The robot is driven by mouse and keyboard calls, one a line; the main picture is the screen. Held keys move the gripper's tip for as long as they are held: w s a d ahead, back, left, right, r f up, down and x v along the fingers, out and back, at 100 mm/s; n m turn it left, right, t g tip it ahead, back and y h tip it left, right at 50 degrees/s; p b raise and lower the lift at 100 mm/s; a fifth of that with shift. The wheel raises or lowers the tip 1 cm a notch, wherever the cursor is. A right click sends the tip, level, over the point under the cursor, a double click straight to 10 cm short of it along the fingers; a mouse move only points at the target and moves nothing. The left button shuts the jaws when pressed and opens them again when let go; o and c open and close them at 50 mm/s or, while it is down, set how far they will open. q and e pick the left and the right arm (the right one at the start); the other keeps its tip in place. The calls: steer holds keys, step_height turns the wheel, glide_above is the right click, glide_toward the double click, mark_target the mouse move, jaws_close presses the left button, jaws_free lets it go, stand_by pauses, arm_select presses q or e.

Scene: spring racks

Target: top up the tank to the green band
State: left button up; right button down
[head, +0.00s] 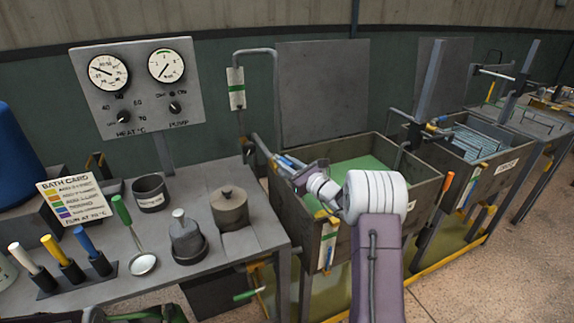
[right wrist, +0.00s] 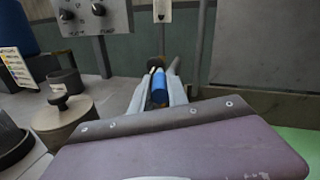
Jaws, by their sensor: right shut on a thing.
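The tank (head: 410,217) is an open dark metal box holding green liquid (head: 365,170). A pale strip (head: 328,246) with coloured marks is on its front left corner; the liquid's level against it cannot be read. A pipe (head: 276,95) comes down at the tank's back left. My right gripper (head: 287,164) is at the tank's left rim by the pipe's lower end. It is shut on a blue handle (right wrist: 159,88), which the fingers partly hide. Whether liquid is flowing cannot be seen. My left gripper is not in view.
A bench (head: 225,260) on the left carries a lidded pot (head: 229,207), a dark cup (head: 150,193), a ladle (head: 142,263) and coloured-handled tools. A gauge panel (head: 138,85) and bath card (head: 77,200) stand behind. Another tank (head: 500,165) is at right. Floor at lower right is clear.

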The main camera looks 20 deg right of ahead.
steer(key=c, duration=1.3)
jaws_free()
steer(key=shift+r, duration=0.2)
steer(key=shift+f, duration=0.1)
steer(key=b+v, duration=0.1)
steer(key=v, duration=0.8)
